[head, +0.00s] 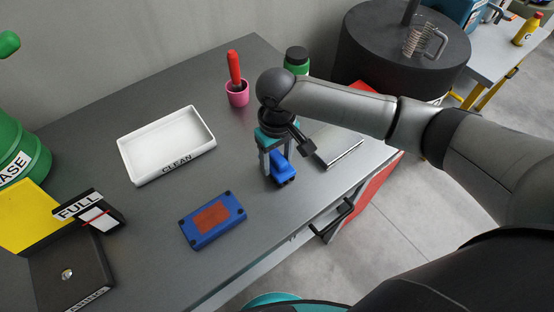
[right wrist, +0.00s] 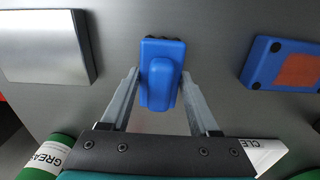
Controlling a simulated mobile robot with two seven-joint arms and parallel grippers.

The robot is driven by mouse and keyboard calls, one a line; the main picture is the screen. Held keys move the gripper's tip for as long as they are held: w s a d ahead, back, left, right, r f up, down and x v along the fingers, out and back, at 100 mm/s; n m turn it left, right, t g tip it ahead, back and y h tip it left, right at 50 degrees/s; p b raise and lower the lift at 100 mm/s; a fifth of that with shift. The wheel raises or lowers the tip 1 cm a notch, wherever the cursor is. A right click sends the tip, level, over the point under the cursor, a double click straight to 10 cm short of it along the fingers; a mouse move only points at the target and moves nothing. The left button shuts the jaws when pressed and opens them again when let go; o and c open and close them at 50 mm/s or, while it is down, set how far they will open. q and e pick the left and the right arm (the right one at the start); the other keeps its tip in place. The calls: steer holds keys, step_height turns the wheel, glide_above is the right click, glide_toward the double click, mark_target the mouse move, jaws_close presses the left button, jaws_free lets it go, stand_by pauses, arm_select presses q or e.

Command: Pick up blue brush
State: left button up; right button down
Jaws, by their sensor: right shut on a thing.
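The blue brush (head: 283,168) is a small blue block with a dark lower edge, near the right front edge of the grey table. My right gripper (head: 272,173) points down over it with one finger on each side. In the right wrist view the brush (right wrist: 160,82) sits between the fingertips (right wrist: 160,88), and the gripper is shut on it. I cannot tell whether the brush touches the table. My left gripper is not in view.
A blue block with a rusty patch (head: 212,219) lies front left of the brush. A white CLEAN tray (head: 183,160) stands to the left. A pink cup with a red-handled tool (head: 237,97), a green can (head: 297,57) and a silver plate (head: 340,150) are nearby.

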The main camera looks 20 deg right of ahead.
mark_target(277, 156)
step_height(277, 156, up, 20)
steer(key=p, duration=0.3)
steer(key=shift+p, duration=0.3)
